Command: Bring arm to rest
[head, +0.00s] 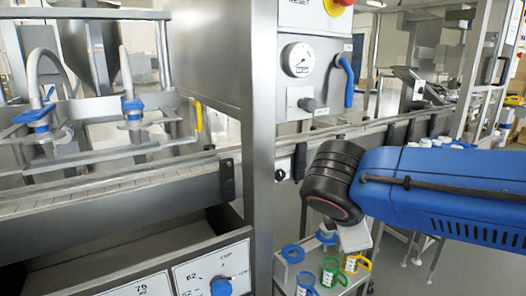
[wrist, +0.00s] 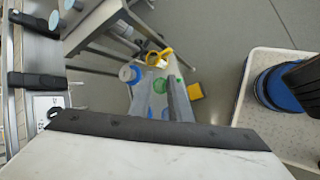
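My arm reaches in from the right in the head view, with a blue link (head: 440,190) and a black joint (head: 335,180). A pale wrist part shows below the joint; the fingertips are not clear there. In the wrist view my gripper (wrist: 160,84) points down with two grey fingers apart and nothing visibly held between them. Below it are a yellow ring-shaped item (wrist: 158,57) and a blue one (wrist: 128,74). The head view shows blue (head: 293,253), green (head: 331,272) and yellow (head: 356,262) ring-topped items close below my wrist.
A steel post (head: 260,150) and a conveyor (head: 110,195) stand left of my arm. A gauge (head: 298,60), a blue handle (head: 348,82) and a dial (head: 221,287) are on the machine. A pale tray (wrist: 240,105) lies right in the wrist view. Grey floor is open between.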

